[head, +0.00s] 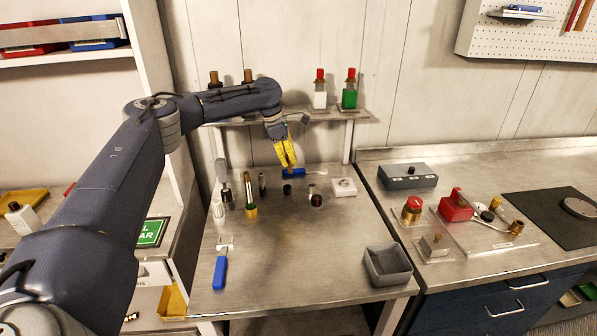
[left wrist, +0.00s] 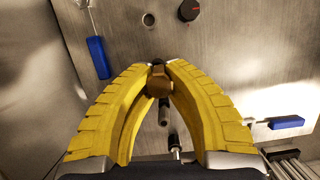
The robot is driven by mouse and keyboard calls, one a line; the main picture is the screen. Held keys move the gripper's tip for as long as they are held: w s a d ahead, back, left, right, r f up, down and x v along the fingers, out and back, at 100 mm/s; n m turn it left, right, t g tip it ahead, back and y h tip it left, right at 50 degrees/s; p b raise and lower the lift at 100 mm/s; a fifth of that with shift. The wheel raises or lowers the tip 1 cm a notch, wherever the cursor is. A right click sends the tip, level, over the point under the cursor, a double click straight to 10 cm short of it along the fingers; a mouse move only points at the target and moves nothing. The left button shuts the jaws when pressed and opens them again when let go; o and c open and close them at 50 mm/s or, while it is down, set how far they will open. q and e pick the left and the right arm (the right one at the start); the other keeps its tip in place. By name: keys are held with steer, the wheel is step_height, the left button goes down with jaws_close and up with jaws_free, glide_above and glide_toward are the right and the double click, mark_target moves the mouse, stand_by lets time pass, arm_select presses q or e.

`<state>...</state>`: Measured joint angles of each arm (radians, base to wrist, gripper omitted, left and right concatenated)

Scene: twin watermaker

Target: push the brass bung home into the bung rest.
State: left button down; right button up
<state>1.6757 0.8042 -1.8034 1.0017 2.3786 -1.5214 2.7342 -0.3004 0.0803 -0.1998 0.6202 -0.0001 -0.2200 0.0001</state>
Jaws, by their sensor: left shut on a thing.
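My left gripper (head: 286,163) has yellow fingers and hangs over the back of the middle bench. In the left wrist view its fingertips (left wrist: 158,66) are closed around the brass bung (left wrist: 158,82), a small brown-gold piece. In the head view the bung is mostly hidden by the fingers, with a brownish tip just below them. I cannot tell for certain which fitting is the bung rest. My right gripper is not in view.
Small dark fittings and a brass-based rod (head: 250,195) stand left of the gripper. A blue-handled tool (head: 220,268) lies at front left, and a grey open bin (head: 388,265) stands at front right. Bottles stand on the shelf (head: 290,118) behind. The bench's front middle is clear.

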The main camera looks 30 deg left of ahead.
arm_select(q)
steer(key=shift+w+a+r+n, duration=0.15)
steer(key=shift+a+n, duration=0.25)
steer(key=shift+a, duration=0.35)
glide_above(290, 188)
steer(key=a, duration=0.2)
steer(key=shift+s+a+x, duration=0.15)
steer(key=shift+x, duration=0.8)
steer(key=shift+s+a+x, duration=0.15)
steer(key=shift+x, duration=0.75)
steer(key=shift+s+a+x, duration=0.1)
steer(key=shift+s+x, duration=0.1)
steer(key=shift+x, duration=0.75)
steer(key=shift+f, duration=2)
steer(key=c, duration=1.4)
jaws_free()
steer(key=shift+o, duration=0.2)
steer(key=v, duration=1.2)
steer(key=shift+w+d, duration=0.15)
